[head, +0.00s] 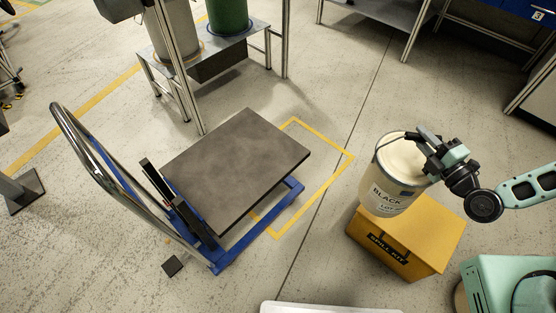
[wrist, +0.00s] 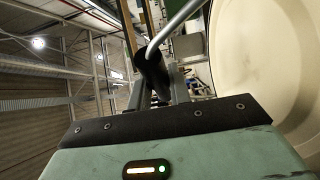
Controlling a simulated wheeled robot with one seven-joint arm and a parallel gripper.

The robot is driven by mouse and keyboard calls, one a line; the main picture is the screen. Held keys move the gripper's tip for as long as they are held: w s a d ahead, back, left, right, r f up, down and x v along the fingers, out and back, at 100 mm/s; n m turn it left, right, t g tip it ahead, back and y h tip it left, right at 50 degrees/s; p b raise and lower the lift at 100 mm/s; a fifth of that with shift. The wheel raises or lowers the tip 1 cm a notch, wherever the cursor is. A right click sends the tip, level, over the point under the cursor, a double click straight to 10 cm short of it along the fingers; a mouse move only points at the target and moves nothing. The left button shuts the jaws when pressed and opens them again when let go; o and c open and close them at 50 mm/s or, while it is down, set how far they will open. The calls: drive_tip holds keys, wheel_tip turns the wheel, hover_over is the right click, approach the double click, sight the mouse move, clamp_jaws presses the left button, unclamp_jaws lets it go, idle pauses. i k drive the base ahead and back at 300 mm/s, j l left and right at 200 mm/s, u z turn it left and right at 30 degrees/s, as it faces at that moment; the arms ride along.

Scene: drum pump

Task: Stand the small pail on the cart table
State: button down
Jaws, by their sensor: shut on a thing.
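The small pail (head: 388,190) is cream with a dark label reading "BLACK". It is at the right of the head view, above or on the yellow spill kit box; I cannot tell if they touch. My gripper (head: 424,148) is at the pail's top, shut on its wire handle. The cart table (head: 236,165) is a dark, empty flat top on a blue cart, left of the pail.
The yellow spill kit box (head: 425,238) stands below the pail. The cart's tall push handle (head: 85,140) rises at its left. A metal stand (head: 235,55) with a green drum (head: 228,12) is behind the cart. Clear floor lies between cart and box.

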sight(251, 147)
drive_tip(key=u, duration=1.2)
drive_tip(key=i+j+u, duration=0.35)
drive_tip(key=i+j, duration=0.4)
drive_tip(key=i, duration=0.1)
